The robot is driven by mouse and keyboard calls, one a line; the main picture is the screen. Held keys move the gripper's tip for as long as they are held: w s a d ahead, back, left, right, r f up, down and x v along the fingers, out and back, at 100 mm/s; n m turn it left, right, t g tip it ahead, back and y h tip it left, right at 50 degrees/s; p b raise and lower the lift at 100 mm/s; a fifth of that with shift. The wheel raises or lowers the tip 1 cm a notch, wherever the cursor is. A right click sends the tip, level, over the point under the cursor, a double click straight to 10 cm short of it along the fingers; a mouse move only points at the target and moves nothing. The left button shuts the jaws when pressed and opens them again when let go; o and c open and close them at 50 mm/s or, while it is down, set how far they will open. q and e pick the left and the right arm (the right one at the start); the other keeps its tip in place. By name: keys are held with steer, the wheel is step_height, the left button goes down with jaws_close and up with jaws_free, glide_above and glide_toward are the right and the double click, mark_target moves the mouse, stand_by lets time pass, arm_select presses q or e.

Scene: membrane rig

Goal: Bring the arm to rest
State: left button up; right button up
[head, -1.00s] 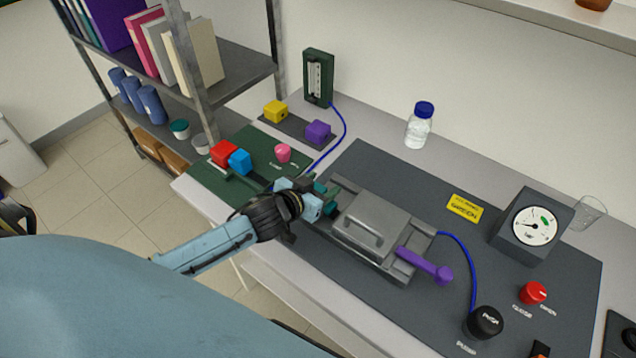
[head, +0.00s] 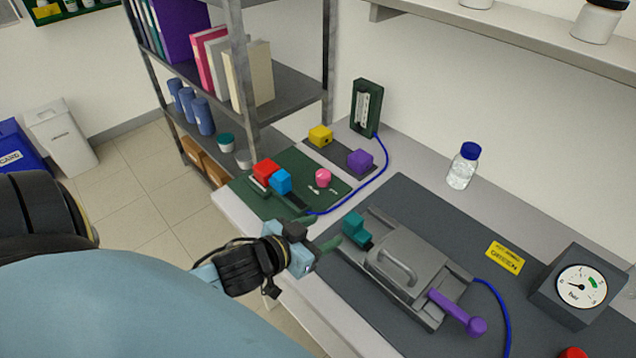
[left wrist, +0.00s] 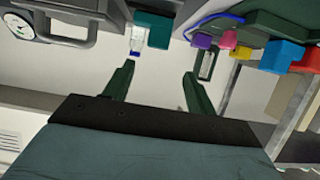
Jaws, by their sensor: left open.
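My left gripper (head: 326,244) is at the front edge of the bench, beside the left end of the grey clamp rig (head: 400,258). Its two green fingers stand apart with nothing between them, as the left wrist view (left wrist: 158,88) also shows. The rig has a closed-looking lid with a handle, a purple lever (head: 457,313) and a teal block (head: 357,230) at its left end. The fingers look apart from the teal block. My right gripper is in neither view.
A green panel (head: 240,187) carries red and blue blocks and a pink knob. Behind it are yellow and purple blocks. A metal shelf (head: 290,92) rises at the back left.

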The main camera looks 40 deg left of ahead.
arm_select(q)
steer(key=shift+s, duration=0.15)
stand_by(0.5)
steer(key=s+d+f+g+y, duration=0.1)
steer(key=s+d+f+g, duration=0.1)
steer(key=s+g, duration=0.4)
steer(key=s+d+f+g+y, duration=0.1)
steer(key=s+d+f+g, duration=0.2)
steer(key=s, duration=0.5)
step_height(320, 180, down, 28)
steer(key=s+g+b, duration=0.1)
steer(key=g+b, duration=0.1)
steer(key=b, duration=0.4)
steer(key=s+a+f+b, duration=0.1)
steer(key=s+f+b, duration=0.2)
steer(key=s+f, duration=0.5)
steer(key=s+a+f+g+b, duration=0.1)
steer(key=s+a+f+b, duration=0.1)
steer(key=s+f, duration=0.7)
step_height(320, 180, down, 5)
steer(key=shift+s+r+m+b, duration=0.1)
steer(key=shift+s+m+b, duration=0.05)
steer(key=shift+m+b, duration=0.3)
